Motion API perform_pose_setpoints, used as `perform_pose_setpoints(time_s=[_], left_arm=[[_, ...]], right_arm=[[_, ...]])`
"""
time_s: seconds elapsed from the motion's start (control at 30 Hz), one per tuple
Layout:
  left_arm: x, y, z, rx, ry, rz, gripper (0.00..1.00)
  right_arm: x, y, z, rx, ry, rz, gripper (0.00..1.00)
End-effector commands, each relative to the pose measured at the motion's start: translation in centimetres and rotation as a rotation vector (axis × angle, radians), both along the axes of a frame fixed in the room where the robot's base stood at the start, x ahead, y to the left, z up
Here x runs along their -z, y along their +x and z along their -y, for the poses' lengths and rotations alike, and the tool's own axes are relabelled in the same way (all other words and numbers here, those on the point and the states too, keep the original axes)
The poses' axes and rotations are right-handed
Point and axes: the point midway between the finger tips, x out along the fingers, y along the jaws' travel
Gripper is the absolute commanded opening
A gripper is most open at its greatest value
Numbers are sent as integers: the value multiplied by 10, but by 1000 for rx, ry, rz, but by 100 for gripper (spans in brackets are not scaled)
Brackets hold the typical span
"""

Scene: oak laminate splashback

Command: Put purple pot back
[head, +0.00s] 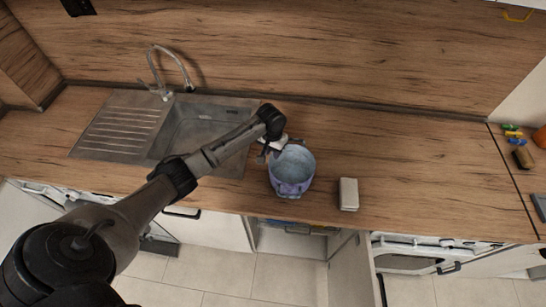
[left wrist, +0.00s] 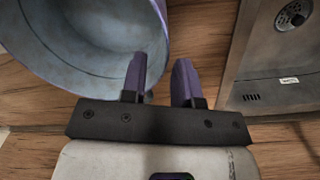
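The purple pot (head: 292,178) stands upright on the wooden counter, right of the sink and close to the front edge. Its pale blue-grey inside is open to view and looks empty. My left gripper (head: 269,152) is at the pot's left rim. In the left wrist view its two fingers (left wrist: 160,80) are apart. The left finger overlaps the inside of the pot (left wrist: 85,50) and the right finger is outside the rim. I cannot tell whether either finger touches the wall. My right gripper is not in view.
A sink (head: 205,130) with a tap (head: 168,75) lies left of the pot. A small pale block (head: 348,194) is right of it. Below the counter a cabinet stands open, its door (head: 350,272) swung out. The counter further right (head: 420,170) is clear.

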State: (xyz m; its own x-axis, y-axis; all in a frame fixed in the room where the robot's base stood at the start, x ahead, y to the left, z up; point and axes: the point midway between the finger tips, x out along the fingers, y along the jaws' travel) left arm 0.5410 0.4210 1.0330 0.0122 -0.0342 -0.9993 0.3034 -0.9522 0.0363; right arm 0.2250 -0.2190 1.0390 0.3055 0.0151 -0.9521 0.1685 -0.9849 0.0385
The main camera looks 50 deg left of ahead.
Motion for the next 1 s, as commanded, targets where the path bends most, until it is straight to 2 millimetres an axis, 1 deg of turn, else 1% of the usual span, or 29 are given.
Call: perform_pose_setpoints(time_s=[0.03,0.2,0.4,0.6,1.0], left_arm=[[-11,0,-1,1,1,3,28],[-39,0,-2,1,1,2,28],[-60,0,-2,1,1,2,28],[-68,-1,-2,0,0,0,28],[-68,-1,-2,0,0,0,28]], right_arm=[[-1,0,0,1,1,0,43],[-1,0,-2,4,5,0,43],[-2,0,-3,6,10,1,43],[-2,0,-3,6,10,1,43],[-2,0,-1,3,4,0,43]])
